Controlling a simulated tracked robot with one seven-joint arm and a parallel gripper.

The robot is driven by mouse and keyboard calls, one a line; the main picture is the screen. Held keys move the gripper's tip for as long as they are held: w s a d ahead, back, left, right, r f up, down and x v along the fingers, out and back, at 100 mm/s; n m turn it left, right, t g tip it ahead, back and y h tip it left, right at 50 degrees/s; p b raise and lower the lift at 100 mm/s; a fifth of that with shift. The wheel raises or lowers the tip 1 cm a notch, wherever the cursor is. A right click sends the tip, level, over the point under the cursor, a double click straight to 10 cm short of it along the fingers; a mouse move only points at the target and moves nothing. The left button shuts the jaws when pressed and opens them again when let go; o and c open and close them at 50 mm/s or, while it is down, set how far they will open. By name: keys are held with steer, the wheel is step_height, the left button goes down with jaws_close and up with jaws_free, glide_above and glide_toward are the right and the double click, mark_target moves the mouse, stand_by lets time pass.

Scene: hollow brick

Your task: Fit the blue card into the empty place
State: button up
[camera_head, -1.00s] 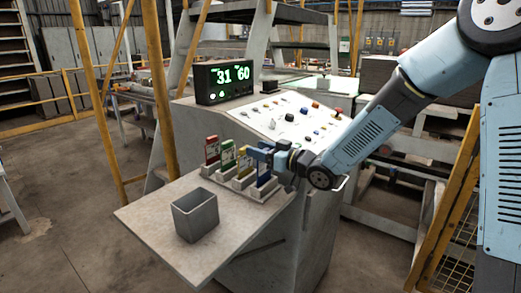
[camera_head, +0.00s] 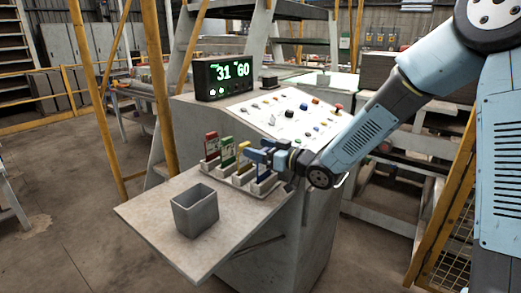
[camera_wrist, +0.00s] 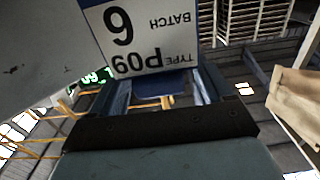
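The blue card (camera_wrist: 148,35) fills the top of the wrist view, its white label reading "TYPE P09 BATCH 6" upside down. My gripper (camera_head: 257,155) is at the right end of a pale card rack (camera_head: 237,185), and its two fingers flank the card's near end in the wrist view (camera_wrist: 163,90). It looks shut on the card. In the head view the card is small and partly hidden at the gripper, above the rack's right end. Whether its lower edge is in the slot cannot be told. A red card (camera_head: 212,146), a green card (camera_head: 227,152) and a yellow card (camera_head: 243,160) stand upright to the left.
An open grey bin (camera_head: 195,212) stands on the shelf (camera_head: 150,212) in front of the rack. Behind are a sloping control panel (camera_head: 289,115) with buttons and a display (camera_head: 225,78) reading 31 and 60. The shelf's left part is clear.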

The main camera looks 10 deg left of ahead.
steer(key=shift+d, duration=0.1)
steer(key=v, duration=1.3)
steer(key=shift+d, duration=0.35)
steer(key=shift+s, duration=0.15)
